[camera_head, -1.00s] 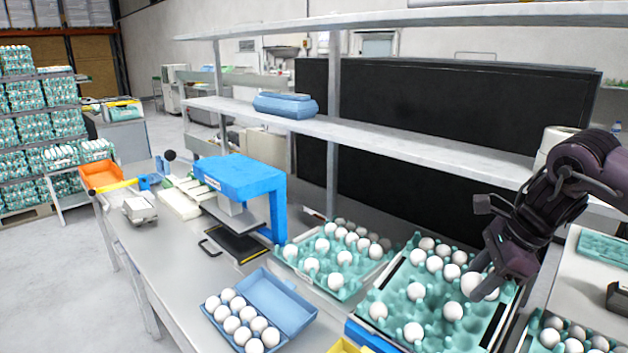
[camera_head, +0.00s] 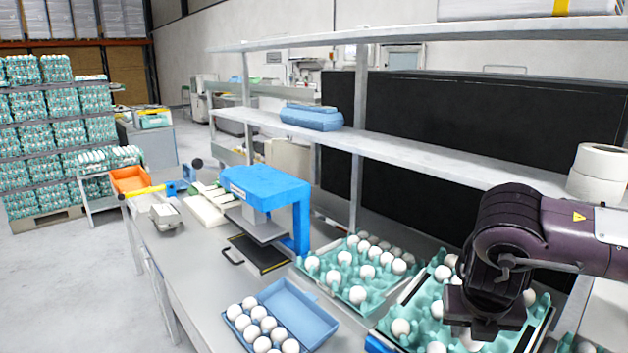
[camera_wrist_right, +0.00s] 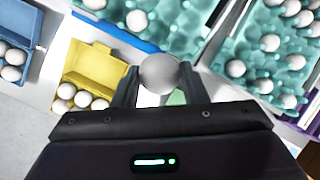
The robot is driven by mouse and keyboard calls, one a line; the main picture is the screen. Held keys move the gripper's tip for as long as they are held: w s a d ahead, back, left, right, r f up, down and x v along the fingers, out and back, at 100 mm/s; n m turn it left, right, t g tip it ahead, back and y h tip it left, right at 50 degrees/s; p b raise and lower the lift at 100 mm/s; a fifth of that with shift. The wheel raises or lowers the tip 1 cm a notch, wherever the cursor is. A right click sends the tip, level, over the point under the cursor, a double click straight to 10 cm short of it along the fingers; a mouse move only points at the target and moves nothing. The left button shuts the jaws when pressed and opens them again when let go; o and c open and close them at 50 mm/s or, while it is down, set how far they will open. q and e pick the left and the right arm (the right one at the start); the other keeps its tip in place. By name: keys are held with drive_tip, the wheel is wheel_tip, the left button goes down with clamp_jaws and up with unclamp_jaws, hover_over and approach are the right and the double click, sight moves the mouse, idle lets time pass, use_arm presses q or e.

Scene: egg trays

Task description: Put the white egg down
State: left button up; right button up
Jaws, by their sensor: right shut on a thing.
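My right gripper (camera_wrist_right: 158,78) is shut on a white egg (camera_wrist_right: 160,72), which sits between its two fingers in the right wrist view. In the head view the gripper (camera_head: 480,325) is low at the right, over the front part of a teal egg tray (camera_head: 408,318), and its body hides most of the held egg. In the wrist view a yellow carton (camera_wrist_right: 92,62) with several white eggs lies just left of the held egg. Teal trays (camera_wrist_right: 190,28) lie beyond it and to the right. My left gripper is out of view.
A blue carton (camera_head: 300,312) with several eggs lies open on the metal table (camera_head: 195,270). Another teal tray (camera_head: 325,287) of eggs is behind it, near the blue press (camera_head: 265,187). A shelf (camera_head: 400,160) runs above the trays.

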sight(462, 341)
drive_tip(key=m, duration=0.2)
drive_tip(key=a+m+h, duration=0.1)
drive_tip(key=shift+s+a+f+g, duration=0.1)
drive_tip(key=shift+s+f+g, duration=0.2)
drive_tip(key=shift+g, duration=0.1)
drive_tip(key=m, duration=0.1)
drive_tip(key=m+g, duration=0.1)
drive_tip(key=m, duration=0.1)
drive_tip(key=a+m+h, duration=0.1)
drive_tip(key=shift+s+a+f+m+g, duration=0.1)
drive_tip(key=shift+s+f+m+g, duration=0.2)
drive_tip(key=shift+s, duration=0.1)
drive_tip(key=s+a+f+m+g+y, duration=0.2)
drive_tip(key=s+m+g, duration=0.1)
drive_tip(key=m, duration=0.9)
drive_tip(key=s+a+f+m+g+y, duration=0.2)
drive_tip(key=s+a+m+g+y, duration=0.1)
drive_tip(key=m, duration=1)
drive_tip(key=shift+s+f+y, duration=0.15)
drive_tip(key=shift+f+y, duration=0.05)
drive_tip(key=shift+y, duration=0.1)
